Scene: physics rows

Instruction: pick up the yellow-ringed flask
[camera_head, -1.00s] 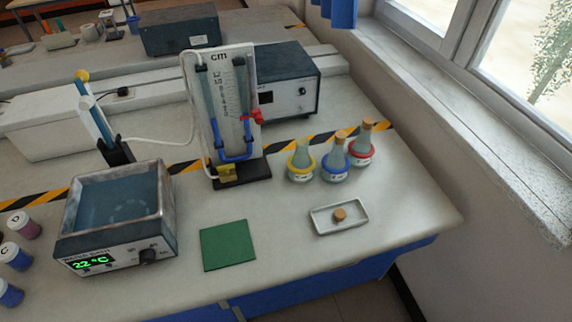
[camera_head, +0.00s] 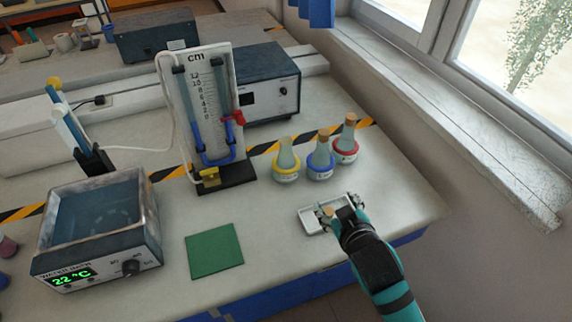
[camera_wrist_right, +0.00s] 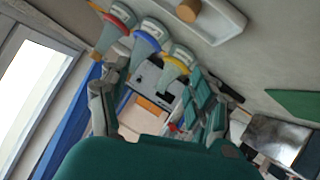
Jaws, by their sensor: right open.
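The yellow-ringed flask (camera_head: 287,162) stands upright on the bench, leftmost of a row of flasks, with no cork visible in its neck. It also shows in the right wrist view (camera_wrist_right: 178,62). The blue-ringed flask (camera_head: 321,163) and red-ringed flask (camera_head: 346,146) stand to its right, both corked. My right gripper (camera_head: 338,209) is open and empty, over or just above the white tray, nearer the bench front than the flasks and apart from them. In the right wrist view the flasks lie beyond its spread fingers (camera_wrist_right: 158,84). My left gripper is out of view.
The white tray (camera_head: 306,221) holds a loose cork (camera_wrist_right: 187,10), partly hidden by my gripper in the head view. A green mat (camera_head: 214,251), a water bath (camera_head: 100,257) and a manometer board (camera_head: 184,72) stand to the left. The bench edge and window wall are at right.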

